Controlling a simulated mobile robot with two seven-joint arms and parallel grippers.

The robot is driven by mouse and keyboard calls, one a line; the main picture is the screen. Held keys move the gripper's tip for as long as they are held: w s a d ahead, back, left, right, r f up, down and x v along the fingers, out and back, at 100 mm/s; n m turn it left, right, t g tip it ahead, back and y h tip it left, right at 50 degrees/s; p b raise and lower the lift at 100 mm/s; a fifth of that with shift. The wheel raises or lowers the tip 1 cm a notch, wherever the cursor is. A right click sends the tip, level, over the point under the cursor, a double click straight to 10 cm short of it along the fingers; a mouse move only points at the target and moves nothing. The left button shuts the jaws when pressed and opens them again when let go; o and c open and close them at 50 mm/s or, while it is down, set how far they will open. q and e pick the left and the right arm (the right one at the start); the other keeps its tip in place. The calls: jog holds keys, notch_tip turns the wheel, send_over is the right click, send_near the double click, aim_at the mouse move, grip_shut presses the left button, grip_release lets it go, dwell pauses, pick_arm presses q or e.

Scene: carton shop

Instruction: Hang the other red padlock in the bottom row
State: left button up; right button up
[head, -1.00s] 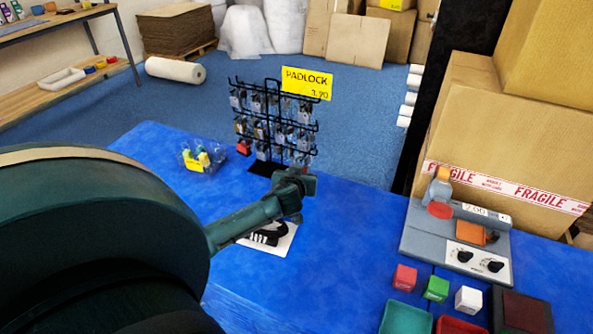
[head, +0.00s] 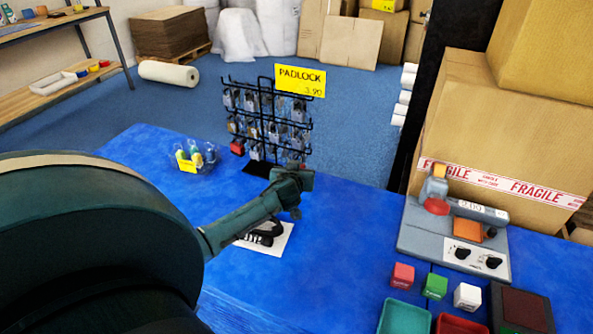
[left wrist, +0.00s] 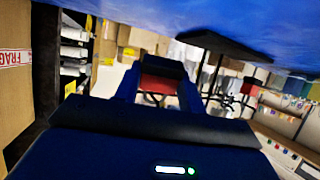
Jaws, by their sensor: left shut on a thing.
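A black wire rack (head: 265,120) holds several rows of padlocks, mostly grey. A red padlock (head: 237,147) hangs at the left end of its bottom row. My left gripper (head: 300,181) is just in front of the rack's lower right side. In the left wrist view the gripper (left wrist: 158,92) is shut on a red padlock (left wrist: 160,85), whose red body shows between the fingers. In the head view the gripper hides most of this padlock. The rack's dark base (left wrist: 225,45) shows beyond the fingers in the left wrist view.
A yellow padlock price sign (head: 300,80) tops the rack. A white sheet with a black printed picture (head: 270,240) lies under my arm. A grey scale-like device (head: 455,240), small blocks and trays are at right. The blue table's middle is clear.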

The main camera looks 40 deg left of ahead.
pick_arm(q)
jog(key=o, duration=1)
jog(key=shift+c, duration=0.2)
pick_arm(e)
jog(key=shift+s+f, duration=0.1)
jog(key=shift+f, duration=0.05)
pick_arm(q)
jog(key=shift+s+d+r, duration=0.25)
jog(key=shift+s+d, duration=0.05)
jog(key=shift+s, duration=0.15)
jog(key=p+v, duration=0.1)
jog(key=v, duration=1.1)
pick_arm(e)
jog(key=shift+r, duration=0.3)
